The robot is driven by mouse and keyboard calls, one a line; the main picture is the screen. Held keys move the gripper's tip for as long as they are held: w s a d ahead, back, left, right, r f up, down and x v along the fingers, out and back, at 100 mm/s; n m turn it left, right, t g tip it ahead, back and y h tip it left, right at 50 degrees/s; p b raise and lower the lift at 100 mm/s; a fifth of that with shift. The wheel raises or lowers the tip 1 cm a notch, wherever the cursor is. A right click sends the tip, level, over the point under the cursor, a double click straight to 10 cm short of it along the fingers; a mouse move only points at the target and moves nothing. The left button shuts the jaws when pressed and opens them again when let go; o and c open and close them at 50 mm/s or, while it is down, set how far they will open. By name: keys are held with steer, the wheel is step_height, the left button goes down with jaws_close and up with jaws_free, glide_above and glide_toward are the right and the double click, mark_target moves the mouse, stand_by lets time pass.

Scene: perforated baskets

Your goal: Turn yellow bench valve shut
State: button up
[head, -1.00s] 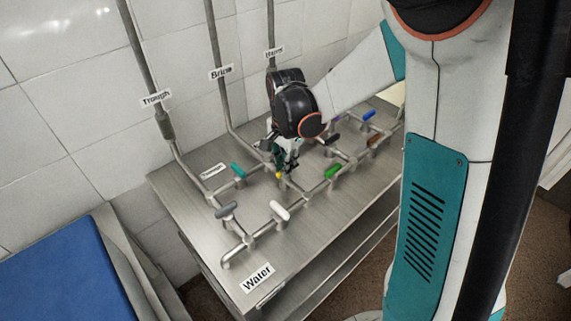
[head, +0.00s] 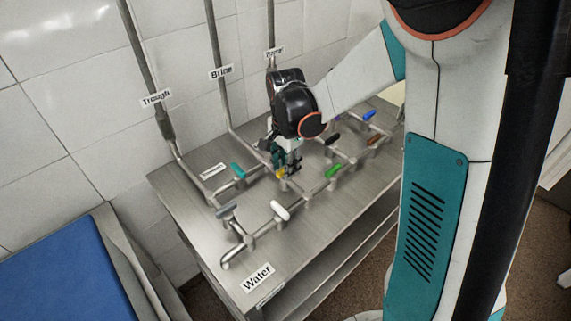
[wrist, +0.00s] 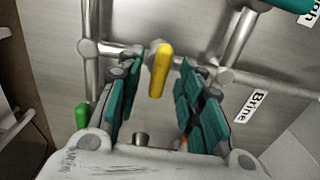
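The yellow valve handle (wrist: 160,70) stands on a steel pipe in the wrist view, between and just beyond my open fingertips. In the head view its yellow tip (head: 280,173) shows just below my gripper (head: 286,160), and the rest is hidden behind the fingers. My gripper, with teal finger pads, is open in the wrist view (wrist: 155,85), one finger on each side of the handle's line. A gap shows between the handle and each finger, and I see no contact.
On the steel bench (head: 215,267), neighbouring handles are teal (head: 238,170), green (head: 333,171), white (head: 280,210) and grey (head: 227,210). Black (head: 332,139), brown (head: 375,140) and blue (head: 369,116) handles stand farther right. Upright pipes run up the tiled wall behind.

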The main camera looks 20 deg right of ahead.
steer(key=shift+r, duration=0.1)
step_height(320, 180, up, 12)
stand_by(0.5)
